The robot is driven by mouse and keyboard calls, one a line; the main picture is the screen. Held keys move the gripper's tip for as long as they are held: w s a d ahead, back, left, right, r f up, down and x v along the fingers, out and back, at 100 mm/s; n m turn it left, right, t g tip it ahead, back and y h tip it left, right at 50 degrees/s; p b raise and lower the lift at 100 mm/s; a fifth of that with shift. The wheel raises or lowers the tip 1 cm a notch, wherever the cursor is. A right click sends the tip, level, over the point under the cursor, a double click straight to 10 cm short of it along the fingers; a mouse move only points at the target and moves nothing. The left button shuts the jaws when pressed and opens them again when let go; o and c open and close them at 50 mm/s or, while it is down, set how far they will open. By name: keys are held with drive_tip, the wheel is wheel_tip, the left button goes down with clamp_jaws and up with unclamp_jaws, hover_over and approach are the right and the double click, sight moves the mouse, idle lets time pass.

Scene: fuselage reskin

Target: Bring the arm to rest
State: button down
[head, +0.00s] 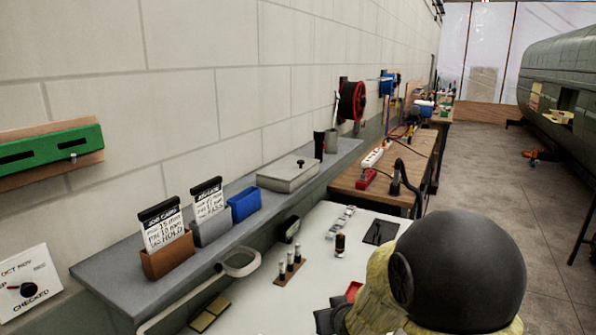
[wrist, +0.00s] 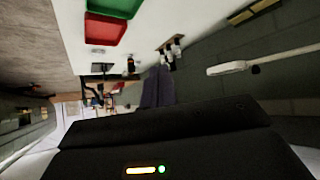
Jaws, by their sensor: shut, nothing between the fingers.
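My gripper (wrist: 158,80) shows in the wrist view as narrow dark fingers beyond the wide black housing with a small lit bar and a green light. The fingers are together, with nothing between them. They point out over the white bench top (wrist: 155,12). My arm (head: 455,270) fills the lower right of the head view as a large dark rounded joint with a yellowish cover, over the right part of the bench. The gripper's fingers cannot be made out in the head view.
The white bench (head: 315,225) carries small upright cylinders (head: 290,262) and a lamp-like white arm (head: 238,263). A grey shelf (head: 110,270) holds card holders and a box. A red tray (wrist: 107,28) and green tray lie near the gripper. Open floor (head: 500,175) lies right.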

drive_tip(key=s+d+r+m+g+h+p, duration=0.1)
drive_tip(key=s+d+g, duration=0.2)
drive_tip(key=s, duration=0.6)
drive_tip(key=s+d+m+g+h+p, duration=0.1)
drive_tip(key=s+d+g, duration=0.3)
drive_tip(key=s, duration=0.6)
drive_tip(key=shift+d+r+m, duration=0.2)
drive_tip(key=shift+r+m, duration=0.15)
drive_tip(key=shift+m, duration=0.05)
drive_tip(key=shift+w, duration=0.15)
drive_tip(key=shift+s, duration=0.2)
